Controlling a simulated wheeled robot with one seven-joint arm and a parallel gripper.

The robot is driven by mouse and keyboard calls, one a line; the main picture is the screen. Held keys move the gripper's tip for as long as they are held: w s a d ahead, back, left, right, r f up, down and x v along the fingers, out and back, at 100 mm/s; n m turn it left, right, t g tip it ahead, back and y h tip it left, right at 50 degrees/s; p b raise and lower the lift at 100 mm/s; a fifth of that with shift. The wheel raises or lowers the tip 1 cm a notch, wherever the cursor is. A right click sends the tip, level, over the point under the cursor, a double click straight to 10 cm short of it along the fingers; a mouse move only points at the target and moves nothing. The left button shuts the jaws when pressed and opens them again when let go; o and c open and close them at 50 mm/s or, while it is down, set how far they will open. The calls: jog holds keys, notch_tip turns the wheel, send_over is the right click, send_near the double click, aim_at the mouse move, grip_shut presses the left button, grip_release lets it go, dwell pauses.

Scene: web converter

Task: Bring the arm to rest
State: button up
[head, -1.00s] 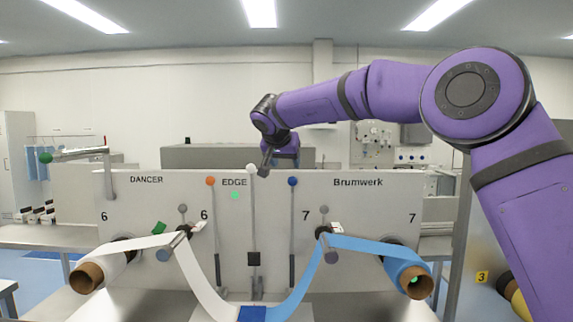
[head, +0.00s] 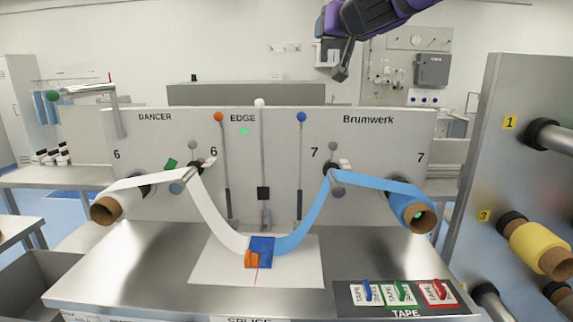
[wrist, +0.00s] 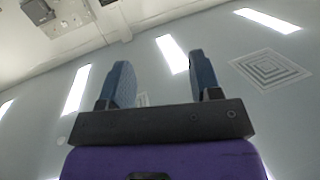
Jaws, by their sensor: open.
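My gripper (head: 342,62) shows at the top of the head view, high above the machine panel and right of its middle, with my purple arm running out of the top edge. In the wrist view my gripper (wrist: 162,82) points up toward the ceiling. Its two blue-grey fingers stand wide apart with nothing between them. The gripper is open and empty and touches nothing that I can see. Most of my arm is outside the head view.
The panel (head: 385,150) carries upright levers, a white roll (head: 125,203) and a blue roll (head: 408,205). Their webs meet at a blue block (head: 262,245) on the steel table (head: 150,270). A tape tray (head: 450,308) lies front right. A rack (head: 490,130) with a yellow roll stands right.

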jog(key=s+d+f+g+h, duration=0.1)
jog(key=s+d+f+g, duration=0.2)
jog(key=s, duration=0.9)
jog(key=s+d+f+m+g+h, duration=0.1)
jog(key=s+d+f+g, duration=0.3)
jog(key=s+d+f, duration=0.6)
jog(key=s+d+f+g+h, duration=0.1)
jog(key=s+d+f+g, duration=0.3)
jog(key=s+d+f, duration=0.3)
jog(key=s+f, duration=0.5)
jog(key=s, duration=0.1)
jog(key=shift+s+m+h, duration=0.4)
jog(key=shift+d+f, duration=0.1)
jog(key=shift+c, duration=0.4)
